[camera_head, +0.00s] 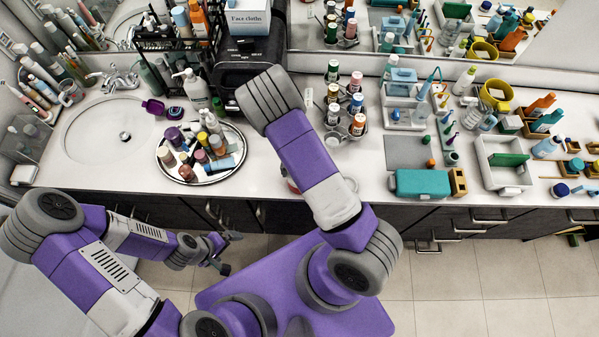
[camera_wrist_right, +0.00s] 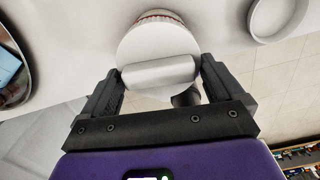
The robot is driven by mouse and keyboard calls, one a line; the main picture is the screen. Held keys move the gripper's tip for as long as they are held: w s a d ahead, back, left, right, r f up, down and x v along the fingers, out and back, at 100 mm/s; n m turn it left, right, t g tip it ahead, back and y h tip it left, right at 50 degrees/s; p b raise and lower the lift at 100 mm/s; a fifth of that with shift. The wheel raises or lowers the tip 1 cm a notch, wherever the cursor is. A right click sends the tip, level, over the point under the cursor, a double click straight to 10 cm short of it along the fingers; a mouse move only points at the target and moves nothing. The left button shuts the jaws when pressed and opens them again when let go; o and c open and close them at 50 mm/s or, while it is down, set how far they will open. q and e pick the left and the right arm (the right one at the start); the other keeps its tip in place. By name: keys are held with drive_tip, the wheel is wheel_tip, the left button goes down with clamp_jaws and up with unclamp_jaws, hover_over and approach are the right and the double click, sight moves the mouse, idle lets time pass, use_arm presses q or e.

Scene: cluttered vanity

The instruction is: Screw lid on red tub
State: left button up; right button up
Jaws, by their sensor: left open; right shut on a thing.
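In the right wrist view my right gripper (camera_wrist_right: 158,80) is shut on the white lid (camera_wrist_right: 155,45), gripping its raised bar between the fingers. The red tub (camera_wrist_right: 160,14) shows only as a thin reddish rim past the lid's far edge. The lid lies over it in this view; I cannot tell whether it is seated. In the head view my right arm covers the gripper and lid, and only a small red-edged piece of the tub (camera_head: 292,186) shows beside it. My left gripper (camera_head: 222,256) is open and empty, in front of the counter.
A round tray (camera_head: 237,172) of cosmetics stands left of my right arm, with the sink (camera_head: 90,140) beyond. A bottle rack (camera_head: 333,135) stands behind the arm. A teal case (camera_head: 421,184) and white organisers crowd the right. A white round dish (camera_wrist_right: 278,15) lies near the lid.

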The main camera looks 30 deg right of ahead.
drive_tip(key=m, duration=0.4)
drive_tip(key=shift+w+a, duration=0.1)
drive_tip(key=shift+w, duration=0.1)
drive_tip(key=o, duration=0.8)
drive_tip(key=shift+r, duration=0.15)
drive_tip(key=shift+r, duration=3.7)
drive_tip(key=shift+s, duration=0.1)
